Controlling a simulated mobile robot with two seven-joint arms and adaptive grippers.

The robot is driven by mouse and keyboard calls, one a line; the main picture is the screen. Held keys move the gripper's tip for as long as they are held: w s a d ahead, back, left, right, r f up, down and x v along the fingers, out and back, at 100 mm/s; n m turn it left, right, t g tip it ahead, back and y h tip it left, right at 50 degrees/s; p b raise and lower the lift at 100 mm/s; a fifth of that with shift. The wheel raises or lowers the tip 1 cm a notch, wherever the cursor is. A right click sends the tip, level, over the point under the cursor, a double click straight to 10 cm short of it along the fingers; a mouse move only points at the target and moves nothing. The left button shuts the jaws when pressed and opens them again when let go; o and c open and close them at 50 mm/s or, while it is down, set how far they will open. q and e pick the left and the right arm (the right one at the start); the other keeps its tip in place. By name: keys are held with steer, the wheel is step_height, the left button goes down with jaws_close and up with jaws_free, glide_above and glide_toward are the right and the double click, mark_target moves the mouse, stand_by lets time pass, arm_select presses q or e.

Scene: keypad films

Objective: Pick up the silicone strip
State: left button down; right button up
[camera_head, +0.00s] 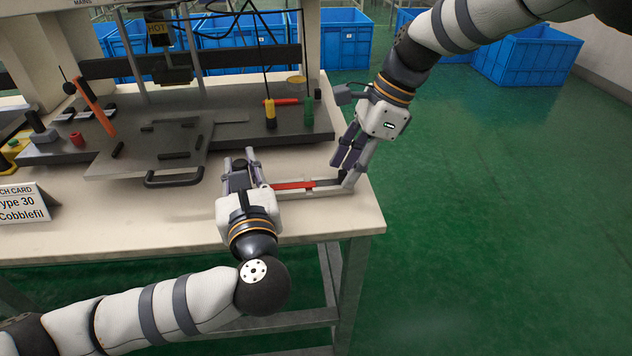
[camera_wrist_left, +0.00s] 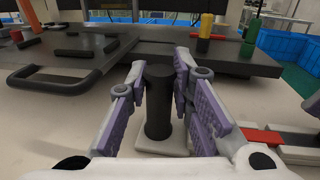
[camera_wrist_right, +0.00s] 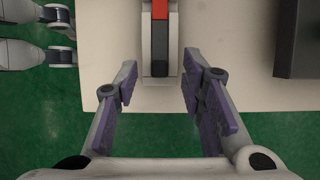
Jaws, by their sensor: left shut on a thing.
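A red strip (camera_head: 293,185), likely the silicone strip, lies in a narrow pale holder (camera_head: 283,195) near the table's right end. In the right wrist view the red strip (camera_wrist_right: 160,9) runs to a dark grey piece (camera_wrist_right: 160,67) at the holder's near end; I cannot tell whether they are one part. My right gripper (camera_head: 345,174) is open and empty, its fingers apart on either side of the holder's end. My left gripper (camera_head: 240,165) is shut on a black cylinder (camera_wrist_left: 158,100) standing on a pale square base (camera_wrist_left: 160,145), left of the holder.
A dark machine plate (camera_head: 130,165) with a handle (camera_head: 173,180) fills the table behind and left. Yellow (camera_head: 270,113) and green (camera_head: 308,110) pieces stand on its bed. A card (camera_head: 22,203) stands at left. Blue crates (camera_head: 335,40) are behind. The table edge is close on the right.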

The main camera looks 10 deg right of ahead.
jaws_close()
step_height(320, 180, up, 10)
stand_by(0.6)
arm_select(q)
steer(key=c, duration=1.3)
jaws_free()
